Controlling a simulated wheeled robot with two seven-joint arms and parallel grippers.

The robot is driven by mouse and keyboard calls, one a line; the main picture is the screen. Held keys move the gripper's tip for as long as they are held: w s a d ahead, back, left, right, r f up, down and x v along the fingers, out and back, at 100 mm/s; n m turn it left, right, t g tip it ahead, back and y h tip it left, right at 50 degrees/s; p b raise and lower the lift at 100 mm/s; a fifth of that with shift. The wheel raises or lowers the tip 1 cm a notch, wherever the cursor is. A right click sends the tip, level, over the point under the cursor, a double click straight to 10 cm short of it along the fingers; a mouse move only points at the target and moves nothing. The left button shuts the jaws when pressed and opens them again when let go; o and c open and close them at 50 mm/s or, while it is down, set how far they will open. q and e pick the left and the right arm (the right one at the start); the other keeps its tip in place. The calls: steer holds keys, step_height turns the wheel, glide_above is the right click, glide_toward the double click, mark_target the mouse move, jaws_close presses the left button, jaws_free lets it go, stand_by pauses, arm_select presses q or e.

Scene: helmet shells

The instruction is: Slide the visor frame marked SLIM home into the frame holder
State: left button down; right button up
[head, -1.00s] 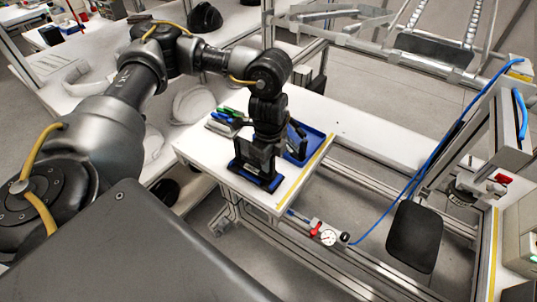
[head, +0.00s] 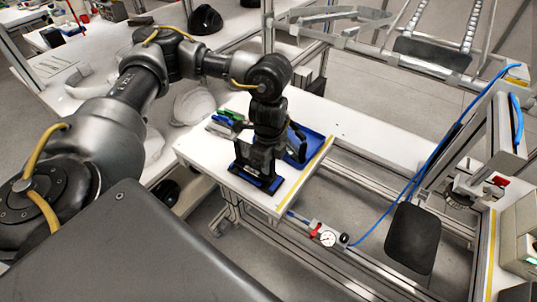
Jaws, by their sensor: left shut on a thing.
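My left gripper (head: 264,150) points down over the white table and is shut on a dark piece, mostly hidden by the gripper itself. Below it is a black and blue holder (head: 268,184) lying near the table's front edge. The lower end of the gripper and the held piece are right at the holder. I cannot tell how far the piece sits in it. No SLIM marking is readable at this size. My right gripper is not in view.
A blue tray (head: 316,146) lies just right of my gripper, with a dark upright part in front of it. Green and blue items (head: 228,117) lie behind left. A yellow strip marks the table's right edge.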

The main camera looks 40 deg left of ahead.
arm_select(q)
steer(key=shift+f+b, duration=0.7)
steer(key=shift+f, duration=0.5)
steer(key=c, duration=1.3)
jaws_free()
steer(key=shift+c, duration=0.2)
steer(key=shift+r, duration=0.15)
step_height(320, 180, up, 11)
steer(key=shift+f, duration=0.2)
